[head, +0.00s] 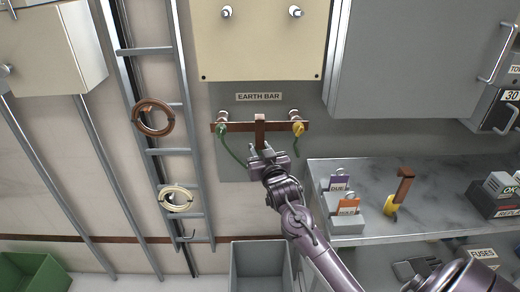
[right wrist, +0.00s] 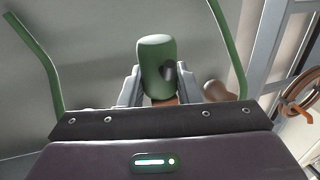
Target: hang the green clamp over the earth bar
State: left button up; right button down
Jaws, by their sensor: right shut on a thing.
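The copper earth bar (head: 240,127) runs level under the "EARTH BAR" label on the grey panel. My right gripper (head: 268,155) is just below its middle, shut on the green clamp's handle. That handle (right wrist: 157,62) stands between the two fingers in the right wrist view, with a little copper showing below it. In the head view an upright copper piece (head: 260,130), apparently the clamp's hook, crosses the middle of the bar. I cannot tell whether it rests over the bar or stands in front. The fingers hide most of the handle. My left gripper is not in view.
A green plug (head: 222,130) and a yellow one (head: 298,129) sit at the bar's ends, with green leads hanging close to my gripper. A grey bin (head: 262,243) is below.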

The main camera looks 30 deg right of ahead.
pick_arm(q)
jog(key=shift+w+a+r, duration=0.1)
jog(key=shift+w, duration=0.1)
pick_arm(e)
jog(key=c, duration=1)
grip_release()
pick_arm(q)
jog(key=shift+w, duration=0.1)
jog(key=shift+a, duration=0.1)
pick_arm(e)
jog(key=shift+f, duration=0.1)
